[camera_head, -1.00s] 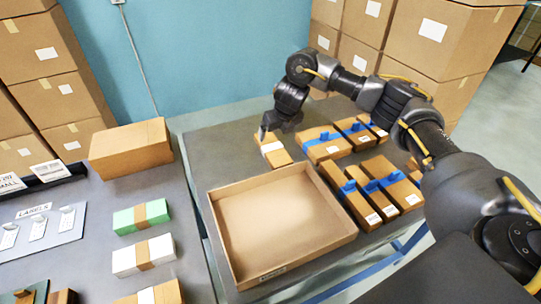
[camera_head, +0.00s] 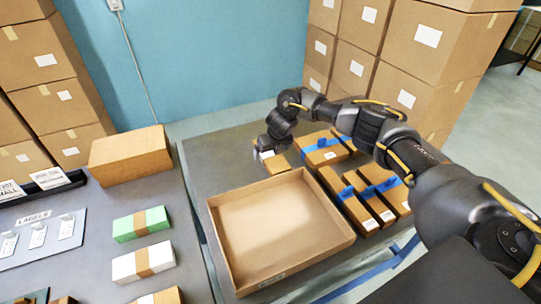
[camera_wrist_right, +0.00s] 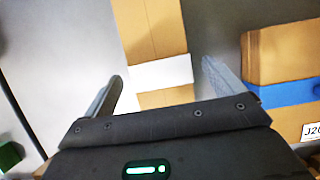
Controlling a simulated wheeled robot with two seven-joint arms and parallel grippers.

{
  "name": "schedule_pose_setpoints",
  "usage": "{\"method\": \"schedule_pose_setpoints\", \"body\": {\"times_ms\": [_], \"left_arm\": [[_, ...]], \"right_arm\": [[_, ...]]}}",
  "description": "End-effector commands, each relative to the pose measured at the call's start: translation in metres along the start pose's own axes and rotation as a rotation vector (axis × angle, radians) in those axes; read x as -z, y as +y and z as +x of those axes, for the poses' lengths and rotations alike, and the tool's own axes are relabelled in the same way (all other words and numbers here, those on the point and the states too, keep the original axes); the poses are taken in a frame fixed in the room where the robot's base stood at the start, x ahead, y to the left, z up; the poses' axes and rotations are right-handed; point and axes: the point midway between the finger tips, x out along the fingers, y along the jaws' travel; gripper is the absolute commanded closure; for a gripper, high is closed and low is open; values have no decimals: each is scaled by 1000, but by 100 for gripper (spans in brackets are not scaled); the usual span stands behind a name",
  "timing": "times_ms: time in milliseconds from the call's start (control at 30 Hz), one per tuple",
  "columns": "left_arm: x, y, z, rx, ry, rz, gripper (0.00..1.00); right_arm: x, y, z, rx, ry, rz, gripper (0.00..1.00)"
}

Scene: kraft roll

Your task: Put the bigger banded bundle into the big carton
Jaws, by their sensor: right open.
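A brown bundle with a white band (camera_head: 274,163) lies on the right table behind the big open carton (camera_head: 322,253). In the right wrist view the white-banded bundle (camera_wrist_right: 150,30) lies between the fingers, with its white band (camera_wrist_right: 160,74) near the tips. My right gripper (camera_head: 260,151) is open over this bundle and partly hides it; it also shows in the wrist view (camera_wrist_right: 160,82). Gaps show between the fingers and the bundle. The carton is empty. A green bundle (camera_head: 128,228) and a white bundle (camera_head: 126,267), both with brown bands, lie on the left table. My left gripper is not in view.
Several brown boxes with blue bands (camera_head: 355,205) stand right of and behind the carton. One blue-banded box (camera_wrist_right: 275,60) is close to the right finger. A closed brown box (camera_head: 130,155) sits at the back of the left table. Box stacks stand behind.

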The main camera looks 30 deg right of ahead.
Motion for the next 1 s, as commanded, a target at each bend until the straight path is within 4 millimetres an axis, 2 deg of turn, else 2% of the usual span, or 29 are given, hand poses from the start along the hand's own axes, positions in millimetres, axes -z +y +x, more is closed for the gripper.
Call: {"method": "schedule_pose_setpoints", "body": {"times_ms": [133, 367, 800, 1000], "left_arm": [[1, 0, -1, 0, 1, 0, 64], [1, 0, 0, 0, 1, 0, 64], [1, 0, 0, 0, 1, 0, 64], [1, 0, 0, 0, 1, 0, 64]], "right_arm": [[0, 0, 12, 2, 0, 0, 6], [0, 0, 13, 1, -1, -1, 6], [0, 0, 12, 0, -2, 0, 64], [-1, 0, 12, 0, -2, 0, 64]]}}
